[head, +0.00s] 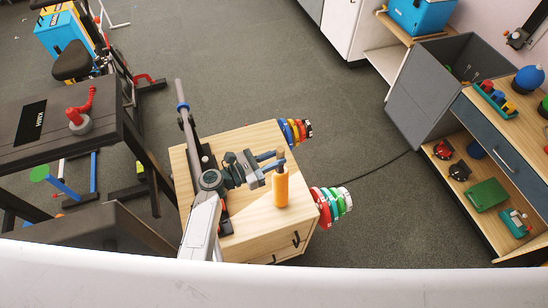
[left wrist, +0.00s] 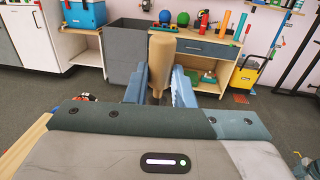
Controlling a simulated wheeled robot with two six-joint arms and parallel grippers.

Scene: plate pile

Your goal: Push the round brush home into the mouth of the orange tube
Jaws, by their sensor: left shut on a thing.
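The orange tube (head: 281,188) stands upright on the wooden cabinet top. The brush shows as a tan wooden handle (head: 280,157) right above the tube; it also shows in the left wrist view (left wrist: 161,62), upright between the fingers with a darker part below. My left gripper (head: 273,163) has blue fingers, reaches in from the left over the tube's top, and is shut on the brush; it also shows in the left wrist view (left wrist: 160,88). The fingers hide the brush's lower end and the tube's mouth, so I cannot tell how deep it sits. My right gripper is not in view.
Coloured weight plates stick out from the cabinet's (head: 235,215) far side (head: 294,131) and right side (head: 331,203). A dark bench (head: 65,120) stands at left. A grey bin (head: 440,95) and a shelf unit (head: 500,130) stand at right. The floor between is mostly clear.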

